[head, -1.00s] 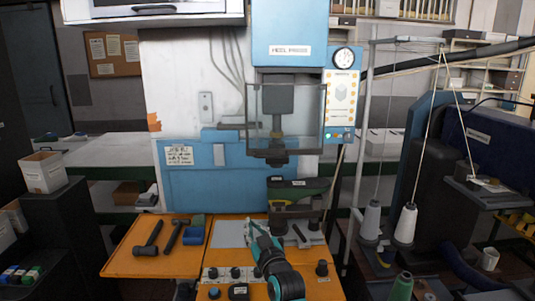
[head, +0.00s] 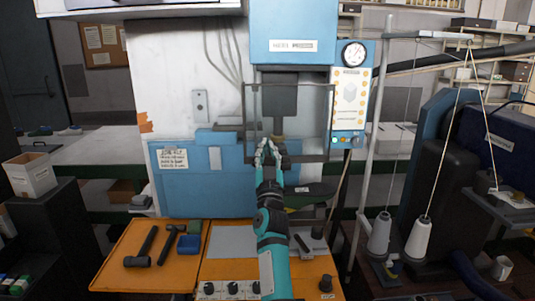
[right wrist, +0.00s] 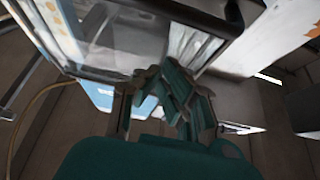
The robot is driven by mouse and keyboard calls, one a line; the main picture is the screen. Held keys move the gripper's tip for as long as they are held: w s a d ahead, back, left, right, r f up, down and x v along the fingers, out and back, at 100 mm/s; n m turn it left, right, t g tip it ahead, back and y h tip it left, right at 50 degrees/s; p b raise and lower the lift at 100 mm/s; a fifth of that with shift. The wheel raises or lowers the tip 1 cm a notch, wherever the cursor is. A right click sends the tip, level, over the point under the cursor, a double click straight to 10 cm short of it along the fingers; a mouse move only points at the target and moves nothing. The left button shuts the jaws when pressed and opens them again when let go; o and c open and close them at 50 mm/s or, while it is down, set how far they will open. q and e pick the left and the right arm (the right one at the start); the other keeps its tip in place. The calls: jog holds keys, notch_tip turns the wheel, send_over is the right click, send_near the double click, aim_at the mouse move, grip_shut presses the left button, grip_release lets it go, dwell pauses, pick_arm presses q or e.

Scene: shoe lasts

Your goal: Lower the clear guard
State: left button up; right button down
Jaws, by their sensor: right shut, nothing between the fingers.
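The clear guard (head: 313,158) is a see-through panel in a dark frame, hanging in front of the ram of the blue heel press (head: 291,28). Its lower bar is well above the orange worktop. My right gripper (head: 269,142) is shut and empty, raised at the left part of the guard's lower bar; I cannot tell whether it touches. In the right wrist view the shut fingers (right wrist: 172,85) are close below the guard's framed panel (right wrist: 115,45). A dark shoe last (head: 308,192) sits under the press, partly hidden by my right arm. My left gripper is not in view.
The orange worktop (head: 130,245) holds two dark hammers (head: 146,247), a blue block (head: 190,245) and black knobs. A control panel with a gauge (head: 354,55) is right of the guard. Thread cones (head: 418,240) and a thin metal pole stand to the right.

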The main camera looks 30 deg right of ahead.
pick_arm(q)
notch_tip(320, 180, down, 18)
jog(key=b, duration=1.6)
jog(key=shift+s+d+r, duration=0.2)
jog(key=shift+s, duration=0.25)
pick_arm(e)
notch_tip(320, 180, down, 27)
jog(key=shift+s+a+r, duration=0.2)
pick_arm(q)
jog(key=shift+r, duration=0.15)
pick_arm(e)
jog(key=shift+r, duration=0.1)
